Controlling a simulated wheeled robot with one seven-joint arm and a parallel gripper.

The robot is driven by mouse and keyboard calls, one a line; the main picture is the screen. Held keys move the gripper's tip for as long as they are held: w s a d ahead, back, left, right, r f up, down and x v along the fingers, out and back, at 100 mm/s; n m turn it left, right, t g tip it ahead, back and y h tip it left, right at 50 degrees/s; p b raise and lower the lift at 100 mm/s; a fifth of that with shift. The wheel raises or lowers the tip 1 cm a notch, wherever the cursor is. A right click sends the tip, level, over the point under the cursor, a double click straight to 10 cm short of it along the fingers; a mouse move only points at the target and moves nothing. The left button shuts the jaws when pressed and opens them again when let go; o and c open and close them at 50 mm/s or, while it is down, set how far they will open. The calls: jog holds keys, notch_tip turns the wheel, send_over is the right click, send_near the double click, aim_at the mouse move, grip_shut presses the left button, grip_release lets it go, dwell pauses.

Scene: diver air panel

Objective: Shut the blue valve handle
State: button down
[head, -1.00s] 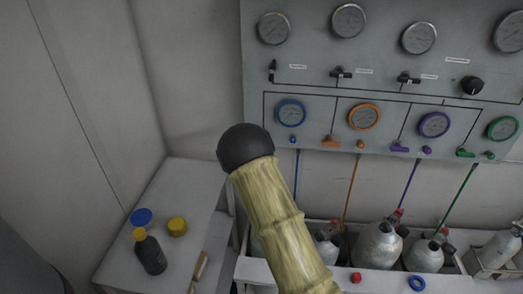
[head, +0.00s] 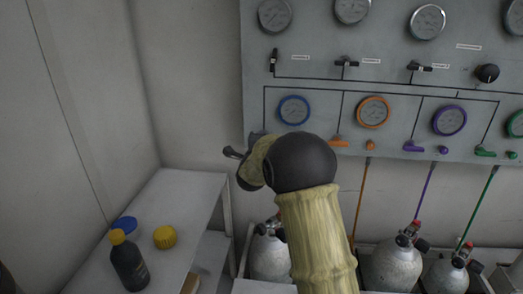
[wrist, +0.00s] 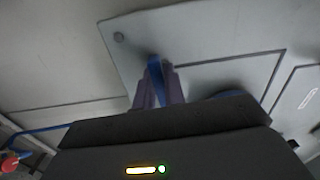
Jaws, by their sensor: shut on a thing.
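In the wrist view, the blue valve handle (wrist: 156,76) shows as a narrow blue strip at the panel. My gripper (wrist: 158,88) has its two fingers on either side of the strip and is shut on it. How far the handle is turned cannot be told from this angle. In the head view, my arm covers the place of the handle, below the blue-rimmed gauge (head: 294,110), and the fingers cannot be made out there.
The orange handle (head: 338,142), purple handle (head: 412,147) and green handle (head: 484,152) sit to the right on the same panel (head: 400,85). Gas cylinders (head: 390,268) stand below. A side table (head: 185,190) at left holds a dark bottle (head: 129,264) and a yellow cap (head: 165,237).

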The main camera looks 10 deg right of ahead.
jog(key=shift+f+m+b, duration=0.1)
jog(key=shift+m+b, duration=0.3)
jog(key=c, duration=1.5)
grip_release()
jog(key=b+v, duration=0.2)
jog(key=v, duration=1.5)
jog(key=shift+s+b, duration=0.2)
jog(key=shift+b, duration=0.2)
